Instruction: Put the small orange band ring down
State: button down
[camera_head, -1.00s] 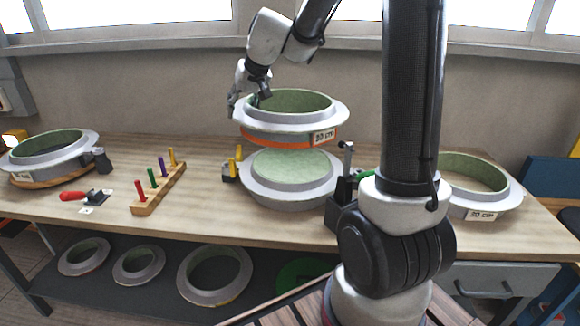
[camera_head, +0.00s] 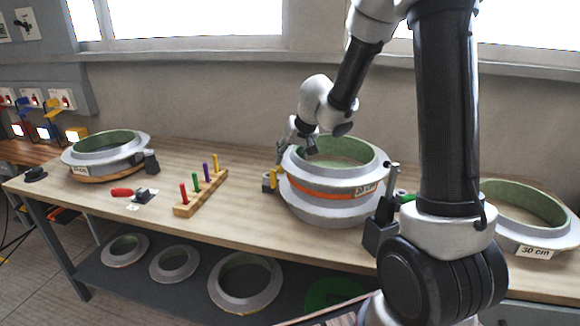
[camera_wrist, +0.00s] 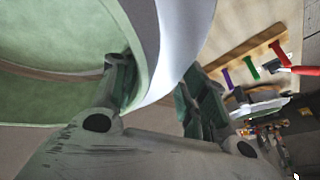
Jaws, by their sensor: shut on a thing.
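The orange-band ring (camera_head: 370,172) is a grey flanged ring with a pale green inside and an orange band around its lower part. It is level and directly over the lower grey mould (camera_head: 325,216), with no gap visible between them in the head view. My gripper (camera_head: 298,147) is at its left rim, shut on the wall. In the wrist view the ring's grey flange and green inner wall (camera_wrist: 60,40) pass between the two fingers (camera_wrist: 152,95). The lower mould's top is hidden by the ring.
A yellow-ended clamp (camera_head: 271,180) stands left of the lower mould and a dark clamp (camera_head: 381,225) at its right. A wooden peg rack (camera_head: 203,192), a red-handled tool (camera_head: 122,192), a left mould (camera_head: 105,147) and a "30 cm" ring (camera_head: 530,222) share the bench. Several rings lie on the shelf.

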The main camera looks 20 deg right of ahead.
jog(key=shift+f, duration=1.65)
jog(key=c, duration=0.8)
grip_release()
jog(key=shift+f, duration=0.1)
